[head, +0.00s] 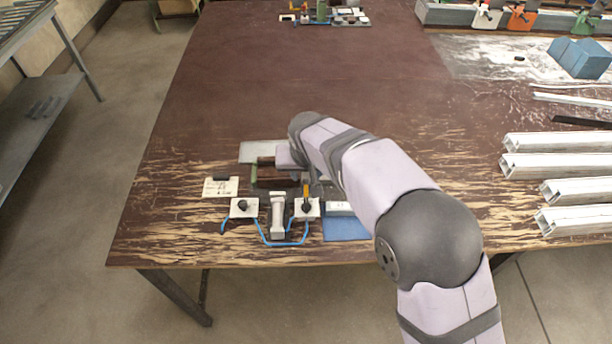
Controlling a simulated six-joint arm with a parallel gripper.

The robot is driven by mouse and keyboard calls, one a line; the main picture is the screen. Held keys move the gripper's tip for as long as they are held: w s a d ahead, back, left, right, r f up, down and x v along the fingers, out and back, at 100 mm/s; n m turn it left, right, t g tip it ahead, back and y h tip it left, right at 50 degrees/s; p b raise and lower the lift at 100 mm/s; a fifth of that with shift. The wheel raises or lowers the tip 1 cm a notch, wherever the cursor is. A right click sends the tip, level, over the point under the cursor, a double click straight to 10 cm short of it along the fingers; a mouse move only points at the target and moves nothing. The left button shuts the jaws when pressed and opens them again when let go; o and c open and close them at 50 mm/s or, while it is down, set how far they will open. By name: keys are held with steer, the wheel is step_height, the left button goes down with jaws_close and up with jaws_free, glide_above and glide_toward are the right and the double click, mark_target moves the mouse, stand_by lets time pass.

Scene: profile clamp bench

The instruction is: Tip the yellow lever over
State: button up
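The yellow lever (306,189) shows as a small upright yellow-orange strip above a white plate (307,208) with a black knob, near the front edge of the bench. My arm reaches in from the lower right and bends down at the dark wrist joint. My gripper (307,179) is around the upper end of the lever, small and mostly hidden by my arm. I cannot tell whether its fingers touch the lever or whether they are open or shut.
A blue pad (345,229) lies to the right. White profiles (560,165) lie at the far right. The bench middle (300,80) is clear.

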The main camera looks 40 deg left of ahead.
mark_target(306, 180)
steer(key=shift+p+x, duration=0.7)
steer(key=shift+x, duration=1.75)
steer(key=shift+c, duration=0.2)
jaws_close()
